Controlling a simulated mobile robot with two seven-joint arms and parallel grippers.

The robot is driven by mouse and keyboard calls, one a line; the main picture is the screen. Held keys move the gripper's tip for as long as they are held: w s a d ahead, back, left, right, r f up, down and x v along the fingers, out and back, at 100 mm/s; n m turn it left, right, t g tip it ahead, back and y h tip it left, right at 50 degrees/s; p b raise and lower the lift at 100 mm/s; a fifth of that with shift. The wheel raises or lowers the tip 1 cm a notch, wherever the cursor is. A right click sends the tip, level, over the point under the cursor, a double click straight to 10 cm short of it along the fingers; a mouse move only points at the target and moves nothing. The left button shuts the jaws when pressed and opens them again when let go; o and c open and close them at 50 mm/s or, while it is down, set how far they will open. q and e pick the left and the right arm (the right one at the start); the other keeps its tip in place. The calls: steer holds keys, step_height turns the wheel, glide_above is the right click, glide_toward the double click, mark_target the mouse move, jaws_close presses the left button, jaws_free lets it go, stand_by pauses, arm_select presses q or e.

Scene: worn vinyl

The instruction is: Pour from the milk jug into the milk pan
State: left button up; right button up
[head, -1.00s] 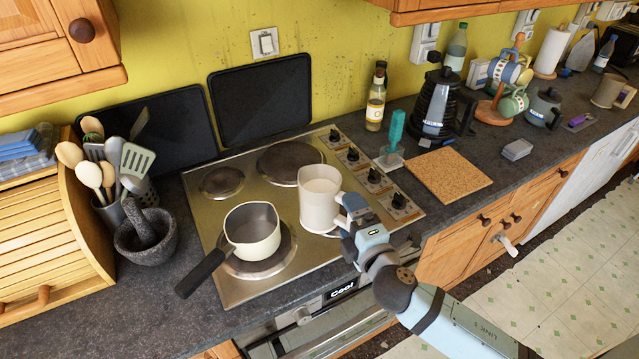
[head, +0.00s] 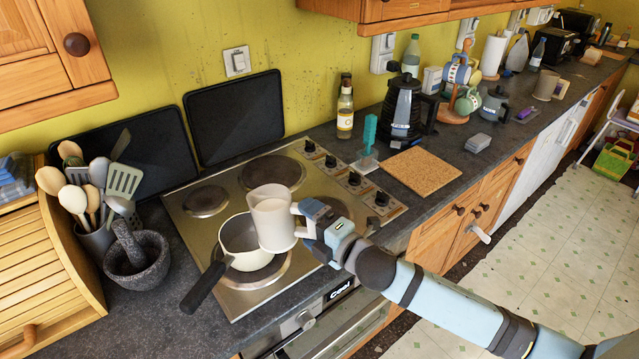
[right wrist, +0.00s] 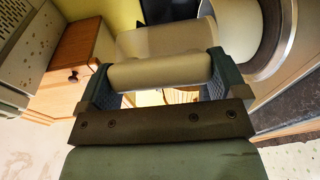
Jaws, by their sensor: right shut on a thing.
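The white milk jug (head: 271,222) is in my right gripper (head: 308,228), which is shut on its handle from the right. The jug is tilted a little to the left, above the hob and at the right rim of the milk pan. The milk pan (head: 239,240) is cream with a grey inside and a dark handle pointing front left, and it sits on the front left hotplate. The jug hides part of the pan's right side. In the right wrist view the jug's handle (right wrist: 160,73) lies between the two fingers. No stream of milk shows. My left gripper is not in view.
The steel hob (head: 188,236) has knobs along its right side. A mortar with pestle (head: 137,260) and a utensil pot stand to the left. A cork mat (head: 422,172), a black kettle (head: 402,112) and a bottle (head: 345,112) are to the right and behind.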

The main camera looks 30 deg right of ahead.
steer(key=w+d+r+n+g+y+p, duration=0.2)
steer(key=w+d+r+n+g, duration=0.3)
steer(key=w+r+n+g, duration=0.1)
steer(key=shift+w+d+y, duration=0.15)
steer(key=shift+d+y, duration=0.05)
steer(key=shift+y, duration=0.1)
stand_by(1.8)
steer(key=shift+r, duration=0.1)
